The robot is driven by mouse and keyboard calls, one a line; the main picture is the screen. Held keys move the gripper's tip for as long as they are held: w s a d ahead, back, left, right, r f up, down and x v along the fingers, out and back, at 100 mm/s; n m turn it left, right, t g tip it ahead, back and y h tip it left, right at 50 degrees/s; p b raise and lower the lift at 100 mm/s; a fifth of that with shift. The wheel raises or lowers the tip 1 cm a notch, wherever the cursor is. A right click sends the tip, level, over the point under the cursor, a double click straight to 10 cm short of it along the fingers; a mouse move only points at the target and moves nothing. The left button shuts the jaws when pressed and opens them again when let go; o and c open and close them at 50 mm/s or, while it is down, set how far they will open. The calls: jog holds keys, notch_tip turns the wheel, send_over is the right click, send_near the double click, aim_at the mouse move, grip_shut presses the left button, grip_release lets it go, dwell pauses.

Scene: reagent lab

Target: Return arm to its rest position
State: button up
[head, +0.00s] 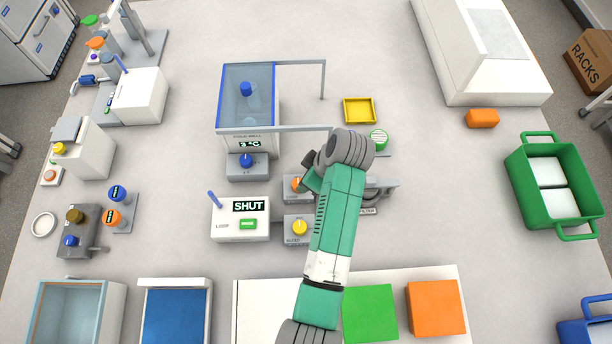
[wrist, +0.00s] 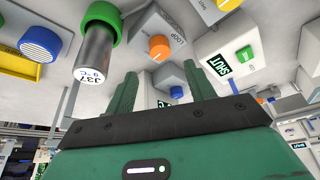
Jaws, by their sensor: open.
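My arm reaches up from the bottom of the head view over the middle of the bench. Its wrist end is bent beside the cold-well box (head: 247,105), and the gripper (head: 309,176) is mostly hidden there. In the wrist view my gripper (wrist: 162,88) shows two green fingers standing apart, with nothing visible held between them.
The loop box (head: 240,232) reading SHUT and a yellow knob (head: 299,227) lie close to my arm. A green crate (head: 575,229) stands right; bare bench lies between.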

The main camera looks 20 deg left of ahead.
dwell(0.5)
jog(key=w+d+r+m+t, duration=0.1)
jog(key=w+r+m+t, duration=0.2)
jog(key=r, duration=0.6)
jog(key=w+d+r+m+t, duration=0.2)
jog(key=r+t, duration=0.3)
jog(key=r, duration=0.4)
jog(key=w+d+r+m+t, duration=0.1)
jog(key=w+r+m+t, duration=0.15)
jog(key=r, duration=0.65)
jog(key=s+d+r+m+t+h, duration=0.1)
jog(key=s+d+r+m+t, duration=0.2)
jog(key=s+r+t, duration=0.5)
jog(key=s+d+r+m+t+h, duration=0.1)
jog(key=s+d+r+m+h, duration=0.2)
jog(key=r, duration=1)
jog(key=s+d+r+m+t, duration=0.2)
jog(key=s+r+t, duration=0.4)
jog(key=r, duration=0.4)
notch_tip(320, 180, up, 14)
jog(key=s+g+p, duration=0.1)
jog(key=p, duration=1.1)
jog(key=shift+s+m+p, duration=0.35)
jog(key=shift+s+p, duration=0.05)
